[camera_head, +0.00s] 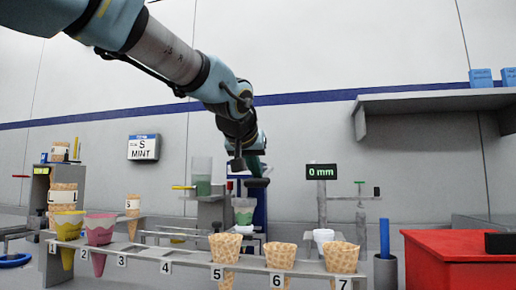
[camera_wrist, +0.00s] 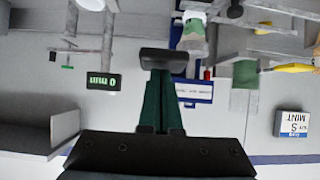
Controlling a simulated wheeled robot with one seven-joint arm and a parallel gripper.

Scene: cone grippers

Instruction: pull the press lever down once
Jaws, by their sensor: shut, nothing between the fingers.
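My gripper (camera_head: 257,182) is shut and empty, held in the air over the middle of the bench. In the wrist view, which is upside down, its dark green fingers (camera_wrist: 161,100) lie together, ending at a black pad. I cannot tell for certain which handle is the press lever. A yellow-tipped handle (camera_head: 183,187) sticks out left of a grey stand with a green-filled clear container (camera_head: 201,180). A blue frame (camera_head: 260,205) stands behind my gripper, partly hidden by it. A thin post with a green crossbar (camera_head: 360,183) stands to the right. My gripper appears apart from all of these.
A numbered rack (camera_head: 190,262) holds several waffle cones along the front. A "0 mm" display (camera_head: 321,171) stands right of my gripper. A red box (camera_head: 460,262) is at the right, below a grey shelf (camera_head: 430,101). A "S MINT" sign (camera_head: 144,148) hangs on the wall.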

